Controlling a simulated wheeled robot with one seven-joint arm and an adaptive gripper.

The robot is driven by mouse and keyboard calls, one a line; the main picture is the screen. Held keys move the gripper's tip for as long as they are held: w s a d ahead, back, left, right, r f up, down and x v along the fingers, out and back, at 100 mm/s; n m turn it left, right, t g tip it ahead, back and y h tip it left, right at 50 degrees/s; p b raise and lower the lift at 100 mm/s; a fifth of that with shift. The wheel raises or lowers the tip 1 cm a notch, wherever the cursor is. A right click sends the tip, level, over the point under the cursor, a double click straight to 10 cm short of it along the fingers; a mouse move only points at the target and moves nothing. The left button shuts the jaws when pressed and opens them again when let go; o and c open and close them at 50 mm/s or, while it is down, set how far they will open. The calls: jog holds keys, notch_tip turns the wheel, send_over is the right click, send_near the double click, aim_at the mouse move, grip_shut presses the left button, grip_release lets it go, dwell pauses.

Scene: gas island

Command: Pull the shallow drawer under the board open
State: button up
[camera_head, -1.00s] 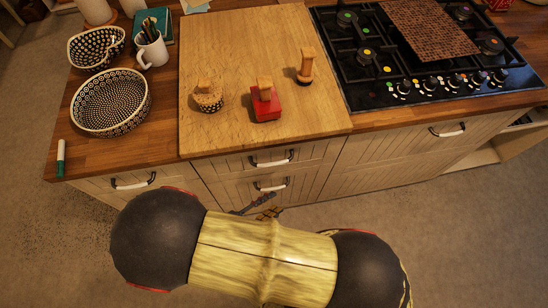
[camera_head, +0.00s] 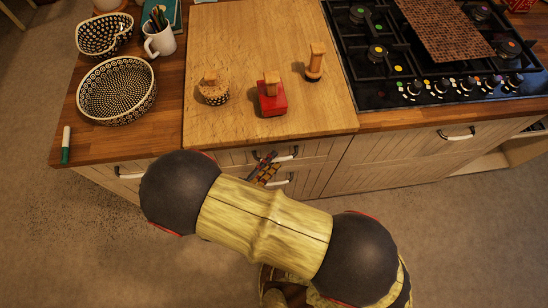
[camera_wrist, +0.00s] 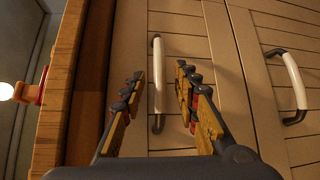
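The shallow drawer (camera_head: 323,148) is under the wooden board (camera_head: 240,60) and its front looks shut. Its handle (camera_head: 291,154), white with dark ends, is partly hidden by my gripper (camera_head: 266,167) in the head view. In the wrist view the same handle (camera_wrist: 158,105) shows between the two fingers of my gripper (camera_wrist: 160,72), which are open, one on each side. I see no finger touching the handle; whether the tips reach past it in depth I cannot tell.
A lower drawer handle (camera_wrist: 290,80) is to the right in the wrist view. The counter edge (camera_wrist: 60,90) runs along the left there. A red-based stamp (camera_head: 272,98) and two other wooden-handled pieces stand on the board. A black hob (camera_head: 390,70) is to the right.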

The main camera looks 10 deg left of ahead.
jog(key=shift+x, duration=0.95)
jog(key=shift+c, duration=1.3)
grip_shut()
